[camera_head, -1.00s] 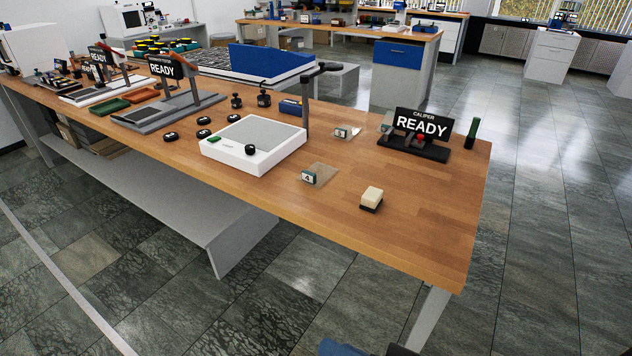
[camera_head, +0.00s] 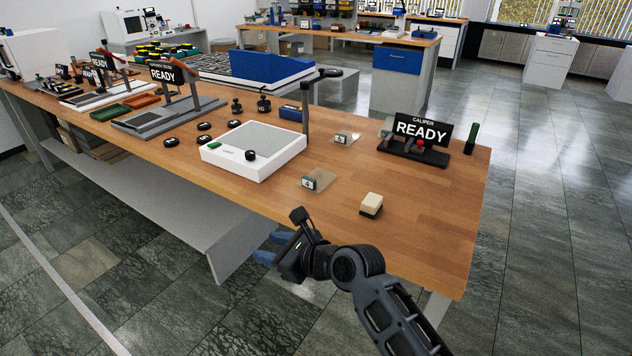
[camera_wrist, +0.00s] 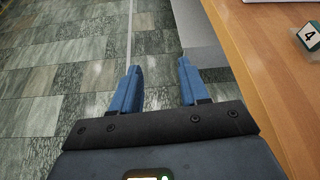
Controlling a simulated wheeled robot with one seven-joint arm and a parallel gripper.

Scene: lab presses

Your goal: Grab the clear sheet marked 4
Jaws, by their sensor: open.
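The clear sheet marked 4 (camera_head: 319,179) lies on the wooden bench near its front edge, right of the white scale. Its label with the 4 also shows at the right edge of the wrist view (camera_wrist: 312,36). A second clear sheet (camera_head: 347,138) with a small label lies farther back; I cannot read its number surely. My gripper (camera_head: 268,248) is in front of the bench's front edge, below and left of the sheet marked 4, over the floor and apart from it. Its two blue fingers (camera_wrist: 157,90) are spread with nothing between them in the wrist view.
A white scale (camera_head: 254,147) with a dark post stands left of the sheet. A cream and black block (camera_head: 371,205) sits to its right. The caliper stand reading READY (camera_head: 416,138) is at the back right. A grey shelf (camera_head: 165,200) runs below the bench.

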